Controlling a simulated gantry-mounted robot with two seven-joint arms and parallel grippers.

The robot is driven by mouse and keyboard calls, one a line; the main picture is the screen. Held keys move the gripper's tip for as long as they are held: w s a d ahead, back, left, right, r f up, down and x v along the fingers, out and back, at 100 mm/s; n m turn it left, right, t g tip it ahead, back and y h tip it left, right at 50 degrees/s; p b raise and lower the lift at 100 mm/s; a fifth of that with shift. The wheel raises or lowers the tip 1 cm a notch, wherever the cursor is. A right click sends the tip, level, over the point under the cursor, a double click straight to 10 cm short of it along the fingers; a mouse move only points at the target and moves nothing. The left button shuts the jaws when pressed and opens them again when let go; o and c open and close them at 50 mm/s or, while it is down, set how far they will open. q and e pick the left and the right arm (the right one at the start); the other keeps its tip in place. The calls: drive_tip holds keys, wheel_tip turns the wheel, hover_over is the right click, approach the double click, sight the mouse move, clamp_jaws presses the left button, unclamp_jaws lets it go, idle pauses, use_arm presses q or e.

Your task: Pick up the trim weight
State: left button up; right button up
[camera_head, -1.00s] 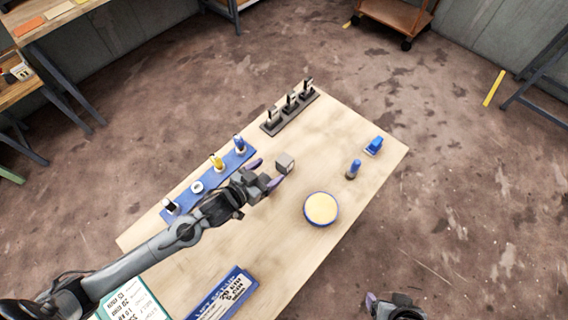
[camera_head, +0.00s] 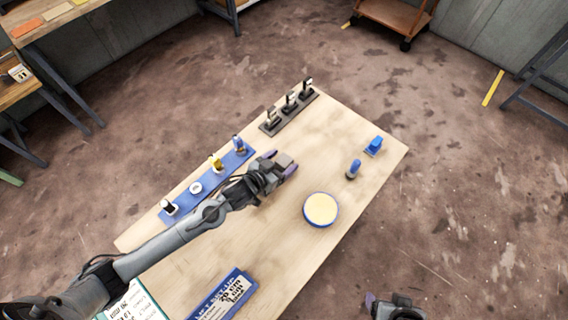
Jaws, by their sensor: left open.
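A small grey block (camera_head: 284,160), which I take to be the trim weight, is on the wooden table just right of the blue rail. My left gripper (camera_head: 280,163) is at the block, with one purple fingertip on its far side and the other on its near side. The jaws are open; I cannot tell whether the fingers touch the block. The gripper hides part of it. My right gripper (camera_head: 394,307) is at the bottom edge, off the table, and its jaws are not clear.
A blue rail (camera_head: 181,203) with several small items lies left of the gripper. A dark rack (camera_head: 290,112) stands at the back. A round cream-topped disc (camera_head: 321,209), a blue-grey cylinder (camera_head: 353,169) and a blue item (camera_head: 374,146) are to the right. A blue sign (camera_head: 222,297) lies in front.

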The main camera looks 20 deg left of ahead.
use_arm(q)
clamp_jaws()
drive_tip(key=shift+r, duration=0.2)
idle(0.3)
drive_tip(key=shift+r, duration=0.1)
